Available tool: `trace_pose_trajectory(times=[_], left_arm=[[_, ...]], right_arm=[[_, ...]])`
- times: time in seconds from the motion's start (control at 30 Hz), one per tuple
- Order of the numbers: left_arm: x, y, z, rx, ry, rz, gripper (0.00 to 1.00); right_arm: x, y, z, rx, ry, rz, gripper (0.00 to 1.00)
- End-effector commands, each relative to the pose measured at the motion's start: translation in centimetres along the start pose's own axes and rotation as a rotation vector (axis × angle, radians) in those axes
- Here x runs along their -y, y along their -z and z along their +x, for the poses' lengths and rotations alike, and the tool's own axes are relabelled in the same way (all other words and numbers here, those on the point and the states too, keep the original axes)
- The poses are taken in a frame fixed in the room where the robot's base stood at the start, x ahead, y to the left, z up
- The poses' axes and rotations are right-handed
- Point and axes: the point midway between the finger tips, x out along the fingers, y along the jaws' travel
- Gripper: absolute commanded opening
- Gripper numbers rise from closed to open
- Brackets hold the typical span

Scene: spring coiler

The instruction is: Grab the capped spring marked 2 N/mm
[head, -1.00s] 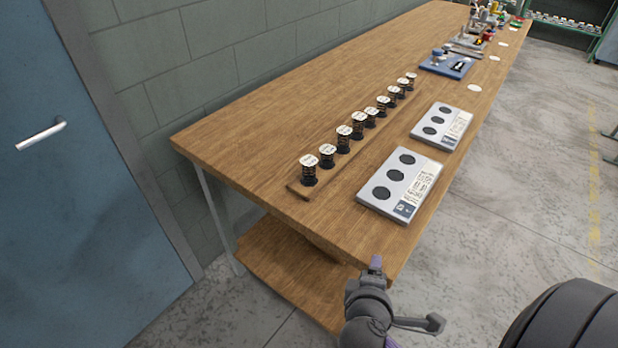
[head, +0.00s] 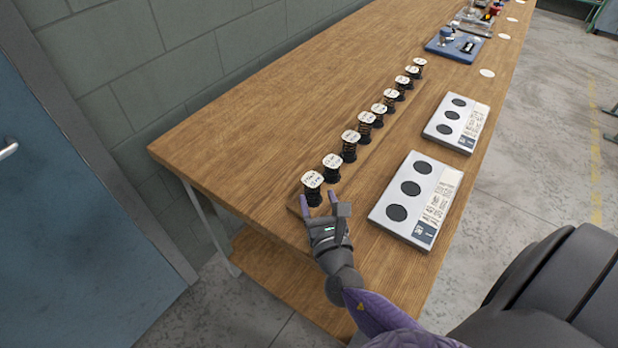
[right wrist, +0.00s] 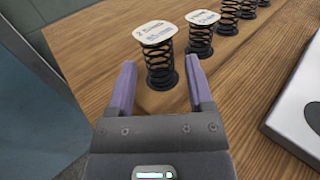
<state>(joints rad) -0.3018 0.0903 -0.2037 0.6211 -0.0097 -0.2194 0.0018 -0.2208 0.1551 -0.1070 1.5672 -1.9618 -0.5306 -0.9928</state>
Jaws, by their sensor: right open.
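A row of capped black springs stands upright on a wooden strip (head: 366,163) on the bench. The nearest spring (head: 313,190) has a pale square cap; in the right wrist view this spring (right wrist: 159,62) has a label that appears to start with 2, the rest blurred. My right gripper (head: 318,200) is open and empty at the near end of the row. In the right wrist view its two purple fingers (right wrist: 159,64) appear either side of the nearest spring, which looks just ahead of or between the tips. My left gripper is out of view.
The second spring (head: 332,166) stands close behind the nearest one. Two grey trays with dark round pads, one near (head: 380,213) and one farther (head: 433,130), lie right of the row. A blue fixture (head: 440,48) sits farther back. Bench left of the row is clear.

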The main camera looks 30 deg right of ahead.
Motion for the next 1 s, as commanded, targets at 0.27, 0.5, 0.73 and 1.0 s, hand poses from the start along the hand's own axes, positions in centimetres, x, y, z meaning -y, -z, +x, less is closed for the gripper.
trace_pose_trajectory(times=[0.27, 0.5, 0.73, 1.0], left_arm=[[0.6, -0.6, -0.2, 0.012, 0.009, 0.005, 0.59], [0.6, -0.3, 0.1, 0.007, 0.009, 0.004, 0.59], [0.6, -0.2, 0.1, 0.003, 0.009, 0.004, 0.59], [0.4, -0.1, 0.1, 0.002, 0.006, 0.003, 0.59]], right_arm=[[-0.3, -1.1, 5.0, 0.002, 0.002, 0.004, 0.66], [-0.3, -1.0, 6.4, -0.001, 0.001, 0.004, 0.66], [-0.3, -1.0, 6.4, 0.000, 0.001, 0.004, 0.35], [-0.3, -1.0, 6.3, 0.000, 0.002, 0.004, 0.00]])
